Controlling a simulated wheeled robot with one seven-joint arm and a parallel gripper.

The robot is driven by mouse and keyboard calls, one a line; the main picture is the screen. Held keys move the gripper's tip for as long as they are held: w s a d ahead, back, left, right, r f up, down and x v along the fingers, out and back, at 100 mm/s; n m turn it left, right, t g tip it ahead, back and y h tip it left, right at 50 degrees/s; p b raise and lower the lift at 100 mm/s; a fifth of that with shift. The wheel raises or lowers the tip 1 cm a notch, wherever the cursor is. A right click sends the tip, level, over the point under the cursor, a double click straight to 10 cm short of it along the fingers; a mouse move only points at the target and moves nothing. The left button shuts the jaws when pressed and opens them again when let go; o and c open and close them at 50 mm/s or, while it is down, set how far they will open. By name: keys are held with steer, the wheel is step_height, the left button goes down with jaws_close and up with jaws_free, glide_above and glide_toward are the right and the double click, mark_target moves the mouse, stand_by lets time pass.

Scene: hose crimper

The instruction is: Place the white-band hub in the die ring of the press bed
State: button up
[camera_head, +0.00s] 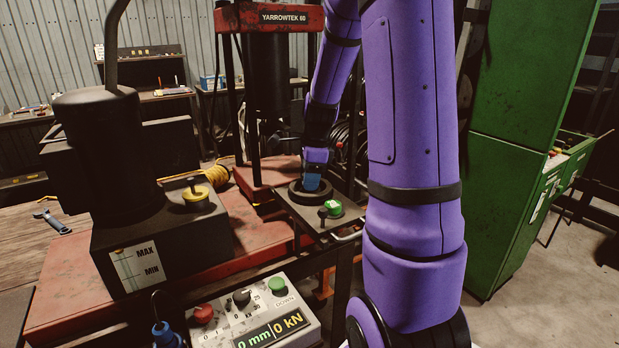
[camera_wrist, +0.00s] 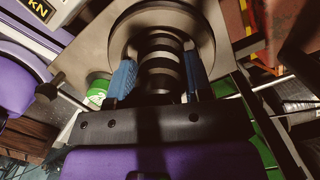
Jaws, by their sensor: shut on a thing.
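My gripper (camera_head: 313,181) is low over the die ring (camera_head: 296,190), a thick dark ring on the sliding plate (camera_head: 301,216) in front of the press. In the wrist view the blue fingers (camera_wrist: 158,77) are shut on the hub (camera_wrist: 159,64), a dark, ridged round piece with lighter bands; no clear white band shows. The die ring (camera_wrist: 203,22) surrounds or lies right behind the hub in that view. I cannot tell whether the hub is seated in it or just above it. The head view hides the hub behind my gripper.
The red press (camera_head: 283,18) stands behind the plate. A green piece (camera_head: 333,207) and a black knob (camera_head: 323,214) are at the plate's front. The control box (camera_head: 255,318) reads 0 mm and 0 kN. A black reservoir (camera_head: 165,240) stands left; a green cabinet (camera_head: 525,75) stands right.

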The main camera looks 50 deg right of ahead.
steer(key=shift+f, duration=0.1)
steer(key=o, duration=1)
steer(key=r, duration=0.8)
steer(key=s+d+r, duration=0.1)
steer(key=r, duration=0.3)
steer(key=shift+d, duration=0.1)
steer(key=s+a+r+n+t+h, duration=0.1)
steer(key=s+a+r+n, duration=0.2)
steer(key=a+n, duration=0.35)
steer(key=s+a+r+n+t, duration=0.1)
steer(key=s+a+r+n, duration=0.15)
steer(key=a+n, duration=0.35)
steer(key=s+a+n+t, duration=0.2)
steer(key=s+a+n, duration=0.9)
steer(key=s+n, duration=0.1)
steer(key=shift+f+n, duration=0.35)
steer(key=shift+n, duration=0.1)
